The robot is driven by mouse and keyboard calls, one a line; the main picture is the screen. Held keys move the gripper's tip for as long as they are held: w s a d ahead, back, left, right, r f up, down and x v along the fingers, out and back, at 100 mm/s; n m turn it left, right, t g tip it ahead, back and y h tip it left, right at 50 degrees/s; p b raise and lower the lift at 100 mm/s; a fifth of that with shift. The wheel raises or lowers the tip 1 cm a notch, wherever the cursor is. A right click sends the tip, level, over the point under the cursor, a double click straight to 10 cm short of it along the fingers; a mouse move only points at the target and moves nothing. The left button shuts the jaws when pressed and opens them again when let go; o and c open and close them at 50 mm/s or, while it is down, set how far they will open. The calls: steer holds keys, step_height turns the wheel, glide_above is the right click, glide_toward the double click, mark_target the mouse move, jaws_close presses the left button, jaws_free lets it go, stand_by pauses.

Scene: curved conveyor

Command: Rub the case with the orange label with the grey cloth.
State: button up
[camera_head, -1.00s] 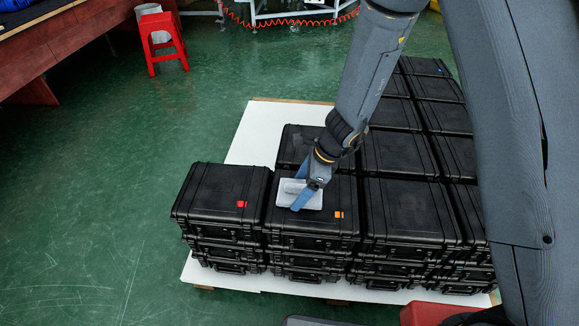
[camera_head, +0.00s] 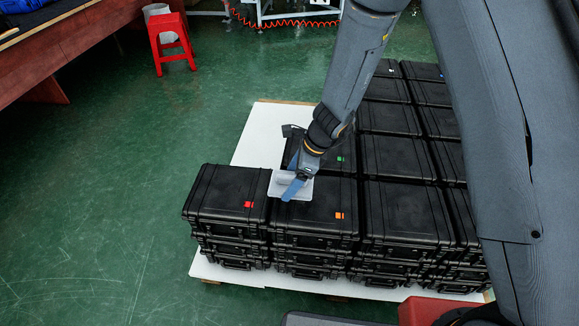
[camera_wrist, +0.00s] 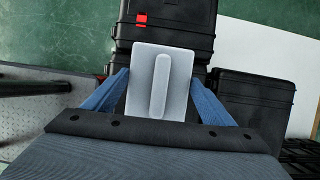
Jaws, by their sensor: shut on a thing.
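The case with the orange label (camera_head: 325,215) is a black case on top of a stack, in the front row of the head view. Its orange label (camera_head: 340,215) sits near its front right corner. My gripper (camera_head: 291,187) is shut on the handle of a light grey pad, the grey cloth (camera_head: 301,193), above the back left part of this case's lid. Whether the cloth touches the lid cannot be told. In the wrist view the cloth (camera_wrist: 144,93) lies between my blue fingers, and its underside is hidden.
A case with a red label (camera_head: 221,195) stands left of it and also shows in the wrist view (camera_wrist: 165,22). A case with a green label (camera_head: 346,165) is behind. More black cases stand right, all on a white-topped pallet (camera_head: 262,140). Green floor lies free to the left.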

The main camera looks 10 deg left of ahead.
steer(key=shift+r+p, duration=1.6)
steer(key=shift+r, duration=0.2)
